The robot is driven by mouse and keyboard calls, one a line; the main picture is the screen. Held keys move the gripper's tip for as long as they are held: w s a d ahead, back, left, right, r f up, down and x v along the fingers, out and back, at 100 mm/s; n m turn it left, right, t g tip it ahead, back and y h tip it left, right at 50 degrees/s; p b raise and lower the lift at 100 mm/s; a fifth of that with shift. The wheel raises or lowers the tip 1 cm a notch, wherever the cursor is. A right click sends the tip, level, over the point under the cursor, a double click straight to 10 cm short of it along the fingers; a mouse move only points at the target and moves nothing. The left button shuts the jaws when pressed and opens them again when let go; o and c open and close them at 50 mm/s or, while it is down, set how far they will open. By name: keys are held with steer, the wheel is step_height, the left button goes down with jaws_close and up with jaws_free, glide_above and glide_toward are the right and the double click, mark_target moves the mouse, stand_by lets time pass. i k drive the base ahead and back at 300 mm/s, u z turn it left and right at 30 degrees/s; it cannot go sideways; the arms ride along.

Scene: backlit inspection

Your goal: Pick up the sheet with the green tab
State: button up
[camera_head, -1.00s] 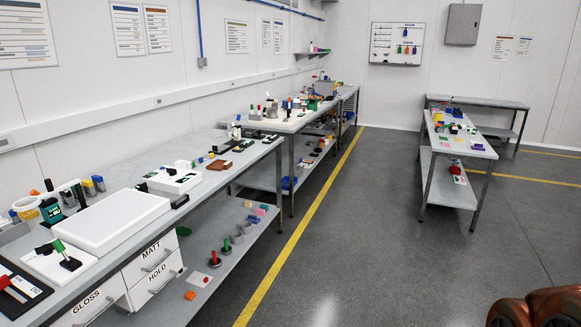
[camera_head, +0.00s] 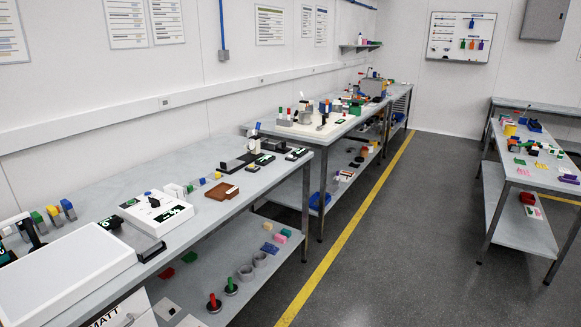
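I cannot make out a sheet with a green tab for certain. A white flat-topped box (camera_head: 65,278) lies on the near left bench (camera_head: 120,195); no sheet shows on its bare top. A white device with dark green-and-white labels (camera_head: 155,212) stands just beyond it. Small flat green and pink pieces, such as a green one (camera_head: 519,161), lie on the right table (camera_head: 545,182), too small to tell what they are. My gripper is not in view.
A lower shelf (camera_head: 225,265) under the near bench holds red- and green-handled tools and grey cups. A second bench (camera_head: 345,125) stands beyond, crowded with small items. Grey floor (camera_head: 400,250) with a yellow line (camera_head: 345,235) is clear between the benches and right table.

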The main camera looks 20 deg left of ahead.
mark_target(189, 189)
steer(key=u, duration=0.15)
steer(key=i, duration=1.75)
steer(key=u, duration=0.9)
steer(key=i, duration=1.1)
steer(key=u, duration=1.8)
steer(key=i, duration=0.75)
steer(key=u, duration=0.6)
